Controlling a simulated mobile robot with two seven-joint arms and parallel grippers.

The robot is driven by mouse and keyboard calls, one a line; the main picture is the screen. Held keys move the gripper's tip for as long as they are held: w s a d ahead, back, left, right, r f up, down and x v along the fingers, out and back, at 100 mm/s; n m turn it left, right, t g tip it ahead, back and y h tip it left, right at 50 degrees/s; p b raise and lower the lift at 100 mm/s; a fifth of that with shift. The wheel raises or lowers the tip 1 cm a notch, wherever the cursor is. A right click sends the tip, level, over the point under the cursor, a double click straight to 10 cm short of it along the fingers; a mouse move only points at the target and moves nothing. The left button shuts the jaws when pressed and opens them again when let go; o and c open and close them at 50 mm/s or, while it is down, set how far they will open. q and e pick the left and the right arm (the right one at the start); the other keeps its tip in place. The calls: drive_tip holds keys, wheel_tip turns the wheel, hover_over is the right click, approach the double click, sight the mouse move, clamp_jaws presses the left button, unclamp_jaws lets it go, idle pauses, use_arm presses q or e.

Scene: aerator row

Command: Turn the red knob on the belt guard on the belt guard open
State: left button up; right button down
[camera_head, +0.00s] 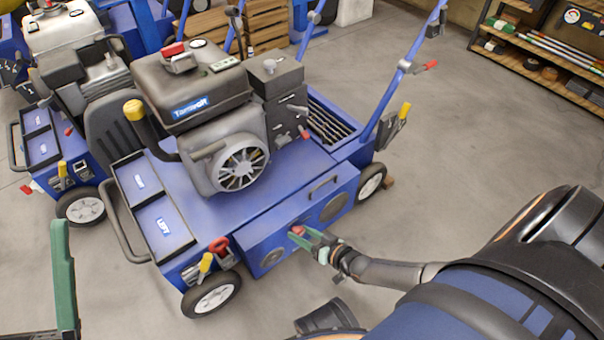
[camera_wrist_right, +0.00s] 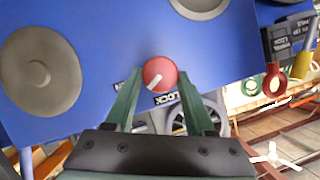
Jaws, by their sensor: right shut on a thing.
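The belt guard (camera_head: 292,222) is the blue front panel on the side of the nearer blue machine, with round grey discs on it. The red knob (camera_wrist_right: 160,73) is a small round knob on this panel, with a white pointer mark toward the lower left in the wrist view. A partly covered label reading LOCK sits just below it there. My right gripper (camera_head: 303,238) has its green fingers on either side of the knob, shut on it; the fingertips (camera_wrist_right: 160,84) also show in the wrist view. A green finger of my left gripper (camera_head: 63,275) shows at the lower left; its other finger is hidden.
The machine's engine (camera_head: 205,110) stands above the guard. A red ring (camera_head: 219,245) and a yellow tag (camera_head: 205,263) hang at its near corner, above a wheel (camera_head: 211,296). Another blue machine stands at left. The floor at right is clear up to a shelf (camera_head: 550,60).

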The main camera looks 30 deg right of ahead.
drive_tip(key=m+y, duration=0.1)
drive_tip(key=m, duration=0.1)
drive_tip(key=m+y, duration=0.1)
drive_tip(key=m, duration=0.1)
drive_tip(key=shift+d+f+t, duration=0.2)
drive_tip(key=shift+t, duration=0.1)
drive_tip(key=shift+m+y, duration=0.3)
idle(0.4)
drive_tip(key=shift+c, duration=1.4)
unclamp_jaws()
drive_tip(key=p+v, duration=0.3)
drive_tip(key=v, duration=0.9)
drive_tip(key=shift+s+p, duration=0.2)
drive_tip(key=shift+p, duration=0.1)
